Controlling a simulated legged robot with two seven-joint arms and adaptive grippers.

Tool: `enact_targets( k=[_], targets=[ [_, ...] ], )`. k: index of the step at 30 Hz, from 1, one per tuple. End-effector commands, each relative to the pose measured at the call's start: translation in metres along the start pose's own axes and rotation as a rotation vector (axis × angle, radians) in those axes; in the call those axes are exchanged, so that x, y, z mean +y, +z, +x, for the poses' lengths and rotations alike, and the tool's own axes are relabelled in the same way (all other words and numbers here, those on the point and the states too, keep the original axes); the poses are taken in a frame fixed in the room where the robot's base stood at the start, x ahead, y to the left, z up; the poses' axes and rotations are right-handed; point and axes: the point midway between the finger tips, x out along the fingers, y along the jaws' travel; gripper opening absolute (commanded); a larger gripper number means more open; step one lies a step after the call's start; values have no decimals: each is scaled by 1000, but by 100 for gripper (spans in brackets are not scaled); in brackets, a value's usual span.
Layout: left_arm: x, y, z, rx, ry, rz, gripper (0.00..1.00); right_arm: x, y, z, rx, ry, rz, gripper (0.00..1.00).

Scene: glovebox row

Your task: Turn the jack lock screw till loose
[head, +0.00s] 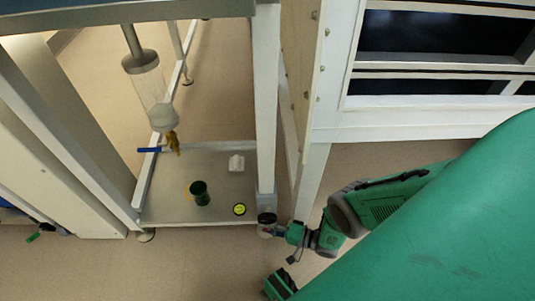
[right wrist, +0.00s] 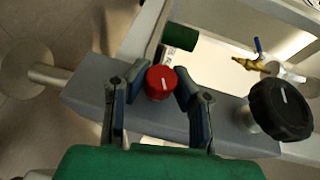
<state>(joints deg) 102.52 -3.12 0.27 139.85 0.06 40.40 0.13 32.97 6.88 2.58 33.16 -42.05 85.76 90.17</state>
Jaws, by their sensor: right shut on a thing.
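A red knob (right wrist: 161,82) with a white line on its face sits on a grey block (right wrist: 85,100); I take it to be the jack lock screw. My right gripper (right wrist: 160,86) has its fingers on both sides of the knob and is shut on it. In the head view my right gripper (head: 280,231) is low at the foot of the white frame post, and the red knob cannot be made out there. A larger black knob (right wrist: 281,108) is to the right on the same block; it also shows in the head view (head: 267,218).
The frame's lower shelf (head: 220,213) holds a dark green cup (head: 200,193), a yellow-and-black round item (head: 239,209) and a small white block (head: 236,162). A clear cylinder (head: 149,86) with a brass valve (head: 172,140) and blue handle hangs above. Open floor lies in front.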

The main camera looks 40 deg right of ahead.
Motion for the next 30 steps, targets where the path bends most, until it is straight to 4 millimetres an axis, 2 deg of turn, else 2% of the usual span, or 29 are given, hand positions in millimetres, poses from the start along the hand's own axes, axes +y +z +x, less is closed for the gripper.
enact_targets(
  k=[9, 15, 27, 28, 29, 30],
  targets=[
    [0, -2, -30, 0, 0, 0, 44, -4, 0, -1, 0, 254, -95, 0],
    [0, -2, -39, 0, 0, 0, 44, -1, 1, -2, 0, 418, -166, 0],
    [0, -2, -39, 0, 0, 0, 44, 2, 2, -4, -3, 463, -184, 0],
    [0, -2, -39, 0, 0, 0, 44, 2, 2, -4, -3, 463, -184, 27],
    [0, -2, -39, 0, 0, 0, 44, 2, 2, -4, -3, 463, -184, 37],
    [0, -2, -39, 0, 0, 0, 44, 2, 2, -4, -3, 462, -184, 44]
  ],
)
